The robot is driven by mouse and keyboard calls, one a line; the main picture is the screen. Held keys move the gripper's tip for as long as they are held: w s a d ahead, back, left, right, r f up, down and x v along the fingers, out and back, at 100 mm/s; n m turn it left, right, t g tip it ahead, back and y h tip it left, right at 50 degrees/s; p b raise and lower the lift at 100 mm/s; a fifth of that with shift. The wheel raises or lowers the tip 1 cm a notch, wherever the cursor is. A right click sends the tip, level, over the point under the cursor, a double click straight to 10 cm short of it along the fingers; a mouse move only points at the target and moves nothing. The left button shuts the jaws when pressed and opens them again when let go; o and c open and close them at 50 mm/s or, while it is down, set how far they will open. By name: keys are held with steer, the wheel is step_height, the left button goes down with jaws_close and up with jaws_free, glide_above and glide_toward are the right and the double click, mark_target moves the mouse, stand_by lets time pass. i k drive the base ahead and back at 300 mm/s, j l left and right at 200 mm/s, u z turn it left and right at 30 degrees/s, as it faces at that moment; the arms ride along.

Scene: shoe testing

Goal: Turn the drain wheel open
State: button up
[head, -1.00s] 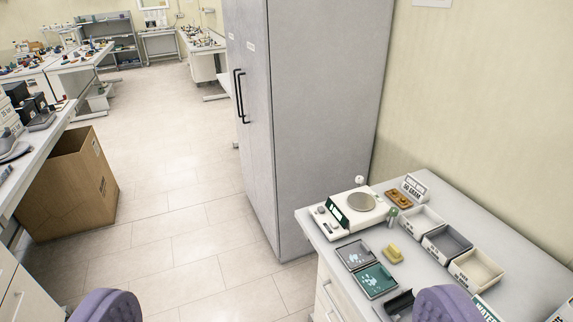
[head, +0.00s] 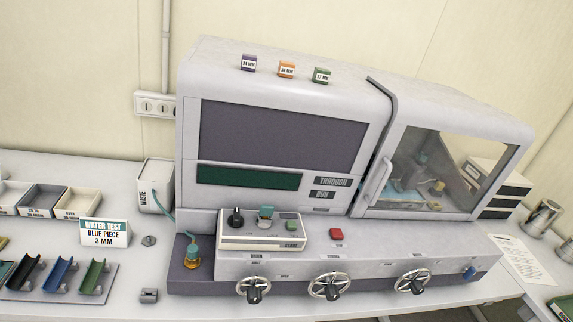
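A large grey test machine (head: 300,265) stands on the bench. Three spoked hand wheels with dark hubs and knobs line its front edge: a left wheel (head: 253,288), a middle wheel (head: 330,285) and a right wheel (head: 412,281). Small labels sit above the wheels, but they are too small to read surely, so I cannot tell which one is the drain wheel. Whether any wheel is open or closed does not show. My gripper is out of view, and nothing touches the wheels.
A control box (head: 262,232) with a black knob and a red button (head: 336,234) sit above the wheels. The machine has a glass door (head: 440,170) at right. A white waste box (head: 156,185), a water test sign (head: 105,232) and coloured holders (head: 60,275) stand at left.

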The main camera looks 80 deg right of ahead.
mark_target(253, 295)
steer(key=z, duration=1.65)
